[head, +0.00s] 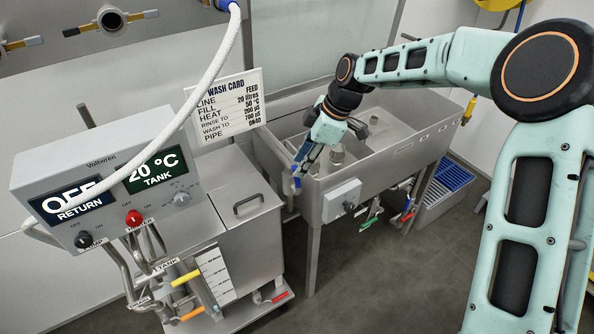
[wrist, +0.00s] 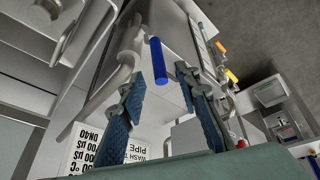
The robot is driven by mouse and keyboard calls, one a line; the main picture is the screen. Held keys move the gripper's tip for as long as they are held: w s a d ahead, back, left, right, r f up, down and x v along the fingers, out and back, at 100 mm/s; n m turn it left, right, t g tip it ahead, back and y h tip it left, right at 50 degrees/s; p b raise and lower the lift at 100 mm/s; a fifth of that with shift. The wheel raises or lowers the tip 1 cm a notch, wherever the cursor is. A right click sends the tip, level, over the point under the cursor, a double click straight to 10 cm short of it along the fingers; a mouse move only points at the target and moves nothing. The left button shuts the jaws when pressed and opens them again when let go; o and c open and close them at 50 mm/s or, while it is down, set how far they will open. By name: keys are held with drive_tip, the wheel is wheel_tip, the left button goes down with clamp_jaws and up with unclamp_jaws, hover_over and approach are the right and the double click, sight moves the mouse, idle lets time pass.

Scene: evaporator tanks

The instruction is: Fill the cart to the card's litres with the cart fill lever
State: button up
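My gripper (head: 304,160) is open at the left front corner of the sink. In the wrist view its blue fingers (wrist: 158,82) stand apart, with a blue lever handle (wrist: 158,62) showing in the gap; no clear contact shows. In the head view the blue handle (head: 297,183) sits just below the fingertips. The wash card (head: 226,105) reads FILL 20 litres, HEAT 50 °C, LINE FEED, PIPE DN40. The steel cart (head: 250,240) carries a white level scale (head: 215,277); its level is too small to read.
The control box (head: 95,170) shows RETURN OFF and TANK 20 °C, with a black knob (head: 83,239) and red knob (head: 133,217). Yellow (head: 186,278), orange (head: 192,314) and red (head: 279,297) handles sit low on the cart. A white hose (head: 222,60) hangs above. Green (head: 369,222) and other handles sit under the sink.

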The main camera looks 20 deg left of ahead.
hover_over(296, 186)
drive_tip(key=shift+f, duration=2.15)
clamp_jaws()
drive_tip(key=shift+a, duration=0.1)
